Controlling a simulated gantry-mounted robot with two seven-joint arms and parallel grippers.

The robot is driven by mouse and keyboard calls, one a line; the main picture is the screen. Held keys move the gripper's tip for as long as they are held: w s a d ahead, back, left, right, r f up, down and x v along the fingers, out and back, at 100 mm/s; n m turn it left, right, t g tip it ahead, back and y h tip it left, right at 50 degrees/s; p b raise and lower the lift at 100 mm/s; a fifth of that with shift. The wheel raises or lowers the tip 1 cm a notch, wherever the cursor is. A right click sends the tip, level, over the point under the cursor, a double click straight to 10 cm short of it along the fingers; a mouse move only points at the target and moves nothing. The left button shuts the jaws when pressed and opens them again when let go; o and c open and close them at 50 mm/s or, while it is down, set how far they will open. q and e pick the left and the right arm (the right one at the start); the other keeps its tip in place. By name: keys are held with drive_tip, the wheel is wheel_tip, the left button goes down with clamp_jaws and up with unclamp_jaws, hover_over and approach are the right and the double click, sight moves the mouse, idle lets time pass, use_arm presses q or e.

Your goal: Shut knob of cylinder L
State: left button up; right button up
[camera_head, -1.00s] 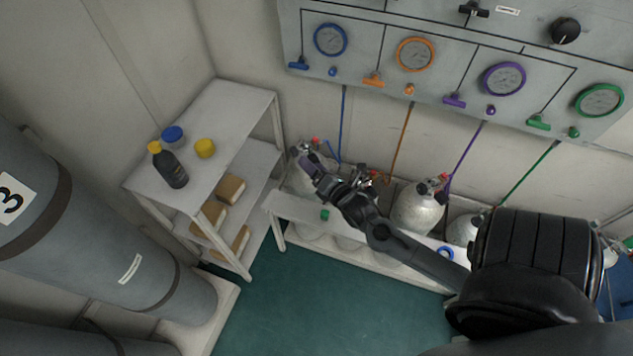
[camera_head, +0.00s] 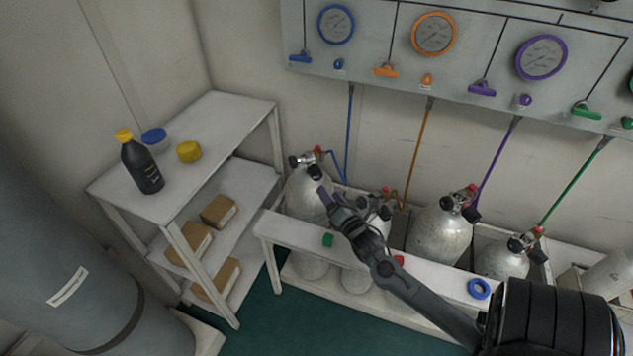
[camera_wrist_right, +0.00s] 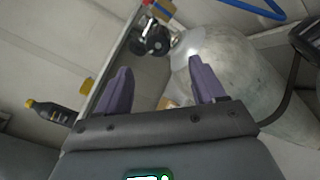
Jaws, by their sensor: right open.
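Several grey cylinders stand in a row behind a low white rail. The leftmost cylinder (camera_head: 303,193), with the blue hose, has a valve with a dark knob (camera_head: 297,161) on its top; no letter is legible on any cylinder. My right gripper (camera_head: 325,194) is open and empty, in front of the right side of that cylinder, below its valve. In the right wrist view its purple fingers (camera_wrist_right: 160,82) are spread, with a cylinder (camera_wrist_right: 235,75) behind the right finger and a valve with a black knob (camera_wrist_right: 152,38) beyond the fingertips. My left gripper is out of view.
A white shelf (camera_head: 240,105) with a dark bottle (camera_head: 142,165), lids and boxes stands left. The white rail (camera_head: 290,232) runs before the cylinders, carrying a green cap (camera_head: 328,240) and a blue ring (camera_head: 479,289). The gauge panel (camera_head: 380,30) is above.

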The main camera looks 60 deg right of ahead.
sight(318, 178)
drive_tip(key=b+x, duration=0.2)
drive_tip(key=x, duration=0.6)
drive_tip(key=shift+w+d+b, duration=0.2)
drive_tip(key=shift+w+b, duration=0.1)
drive_tip(key=shift+b, duration=0.05)
drive_tip(key=shift+w+d+r, duration=0.1)
drive_tip(key=shift+w+d, duration=0.25)
drive_tip(key=shift+w, duration=0.2)
